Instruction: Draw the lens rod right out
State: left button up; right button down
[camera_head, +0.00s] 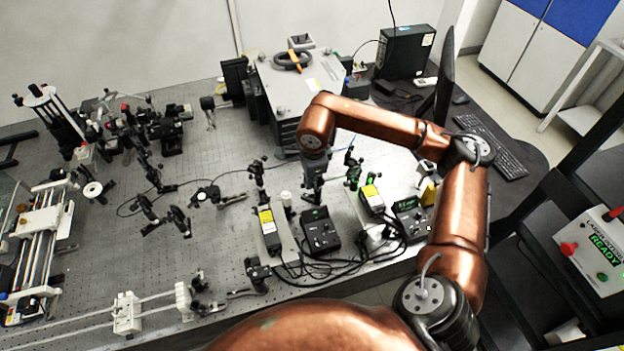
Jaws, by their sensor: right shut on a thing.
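My right arm reaches in from the lower right and bends down over the middle of the bench. My right gripper (313,188) points down there, shut, between a black optic mount on a post (257,178) and a green-lit mount (353,172). It is shut on a dark, slim thing that I take to be the lens rod; the fingers and wrist hide most of it. I cannot tell whether the rod's lower end is still in its holder or clear of it. My left gripper is not in view.
Boxes with yellow labels (268,232), a black controller (320,232) and loose cables stand close in front of the gripper. A large grey instrument (290,90) stands behind. The perforated bench top (215,255) has free room on the left of these.

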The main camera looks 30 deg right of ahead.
jog(key=a, duration=0.3)
jog(key=shift+w+a, duration=0.25)
jog(key=shift+w, duration=0.1)
jog(key=c, duration=2)
grip_release()
jog(key=shift+w+a, duration=0.1)
jog(key=shift+a, duration=0.05)
jog(key=r, duration=0.4)
jog(key=s+r, duration=0.1)
jog(key=r, duration=0.3)
jog(key=s+r, duration=0.1)
jog(key=r, duration=0.3)
jog(key=shift+s+a, duration=0.1)
jog(key=shift+s, duration=0.1)
